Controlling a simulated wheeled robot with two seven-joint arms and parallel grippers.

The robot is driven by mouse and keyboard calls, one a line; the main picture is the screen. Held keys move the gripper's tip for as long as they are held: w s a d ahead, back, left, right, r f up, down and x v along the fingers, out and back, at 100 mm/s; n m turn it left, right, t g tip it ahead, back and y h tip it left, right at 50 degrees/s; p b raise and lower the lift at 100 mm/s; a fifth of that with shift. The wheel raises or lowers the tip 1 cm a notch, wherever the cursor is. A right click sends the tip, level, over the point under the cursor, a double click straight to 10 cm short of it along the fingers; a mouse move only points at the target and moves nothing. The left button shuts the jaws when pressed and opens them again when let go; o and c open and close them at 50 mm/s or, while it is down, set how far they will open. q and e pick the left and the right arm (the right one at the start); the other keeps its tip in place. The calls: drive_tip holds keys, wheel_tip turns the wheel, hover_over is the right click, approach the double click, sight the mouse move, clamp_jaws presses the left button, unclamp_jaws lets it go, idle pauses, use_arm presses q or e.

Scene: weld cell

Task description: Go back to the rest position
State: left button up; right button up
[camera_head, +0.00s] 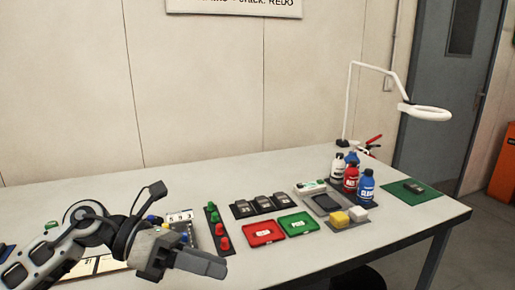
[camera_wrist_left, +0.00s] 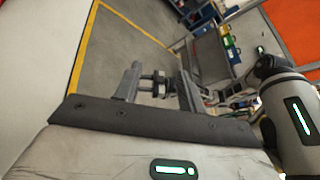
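My left arm comes in from the left in the head view, over the near left part of the white table (camera_head: 330,242). Its gripper (camera_head: 212,264) points right, above the table's near side. In the left wrist view the two fingers of this gripper (camera_wrist_left: 159,88) stand apart, and I see nothing clearly held between them. The wrist view looks out past the fingers to the grey floor. My right gripper is in neither view.
A red tray (camera_head: 263,233) and a green tray (camera_head: 298,224) lie right of the gripper. Behind them are dark parts (camera_head: 264,204). The table's front middle is clear.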

use_arm(q)
drive_tip(key=s+a+f+m+t+y, duration=0.25)
drive_tip(key=f+m+t+y, duration=0.25)
drive_tip(key=f+m+t, duration=0.75)
drive_tip(key=s+a+f+m+t+y, duration=0.1)
drive_tip(key=a+f+m+t+y, duration=0.45)
drive_tip(key=m, duration=1.45)
drive_tip(key=s+d+f+n+g, duration=0.1)
drive_tip(key=s+f+n+g, duration=0.4)
drive_tip(key=s+f, duration=0.4)
wheel_tip(320, 180, down, 2)
drive_tip(key=shift+g+y, duration=0.35)
drive_tip(key=shift+g, duration=0.55)
